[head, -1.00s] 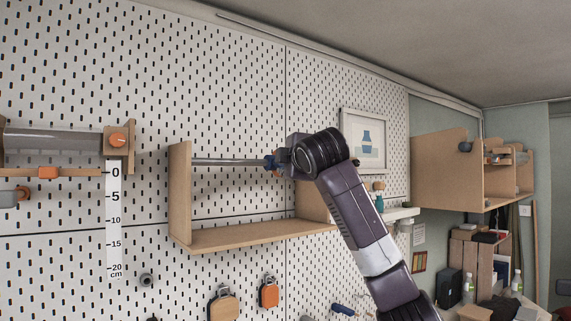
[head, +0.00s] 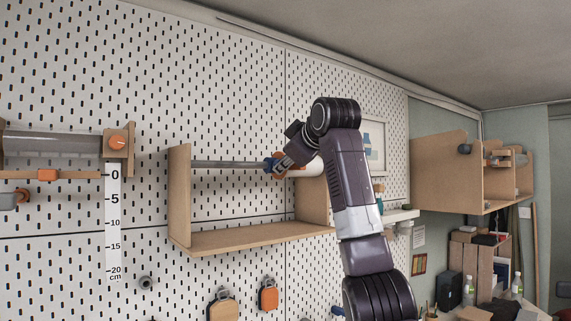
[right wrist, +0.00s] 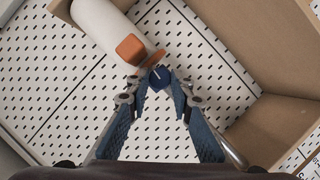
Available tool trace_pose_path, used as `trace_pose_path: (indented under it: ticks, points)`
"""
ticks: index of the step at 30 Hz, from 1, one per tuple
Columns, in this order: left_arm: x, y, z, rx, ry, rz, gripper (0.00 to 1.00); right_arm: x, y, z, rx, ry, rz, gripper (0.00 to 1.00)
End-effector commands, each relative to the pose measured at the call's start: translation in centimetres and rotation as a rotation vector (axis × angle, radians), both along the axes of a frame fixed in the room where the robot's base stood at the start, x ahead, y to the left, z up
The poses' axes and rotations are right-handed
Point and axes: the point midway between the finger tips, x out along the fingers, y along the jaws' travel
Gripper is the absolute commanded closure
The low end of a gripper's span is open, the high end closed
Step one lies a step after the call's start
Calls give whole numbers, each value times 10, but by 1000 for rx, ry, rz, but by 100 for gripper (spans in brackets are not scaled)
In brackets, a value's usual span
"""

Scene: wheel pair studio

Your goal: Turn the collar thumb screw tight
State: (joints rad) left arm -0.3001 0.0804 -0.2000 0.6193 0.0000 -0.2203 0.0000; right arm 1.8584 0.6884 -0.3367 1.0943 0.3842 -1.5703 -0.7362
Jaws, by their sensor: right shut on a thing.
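The blue thumb screw (right wrist: 158,76), with a white line across its head, sits in front of an orange collar (right wrist: 152,60) in the right wrist view. An orange block (right wrist: 130,48) stands out behind it, against a white roll (right wrist: 103,24). My right gripper (right wrist: 161,88) has its blue fingertips closed on the screw's sides. In the head view my right gripper (head: 276,165) is at the collar (head: 281,160), where the grey rod (head: 230,164) meets the white roll (head: 313,168). The fingers mostly hide the screw there. My left gripper is not in view.
A wooden bracket shelf (head: 240,238) surrounds the rod on the pegboard, its side panels close to my right gripper. A second wooden unit (head: 450,172) hangs at the right.

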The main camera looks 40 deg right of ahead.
Motion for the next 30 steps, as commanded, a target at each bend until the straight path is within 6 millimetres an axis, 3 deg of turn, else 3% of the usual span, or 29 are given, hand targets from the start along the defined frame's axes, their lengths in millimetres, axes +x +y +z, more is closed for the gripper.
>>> trace_pose_path:
  ticks: [17,18,19,30]
  points:
    - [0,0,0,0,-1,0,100,0,1,3,31,-13,2,100]
    - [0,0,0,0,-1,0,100,0,1,3,31,-13,2,77]
    - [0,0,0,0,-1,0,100,0,1,4,31,-13,2,74]
    - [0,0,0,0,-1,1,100,-4,1,4,31,-9,0,72]
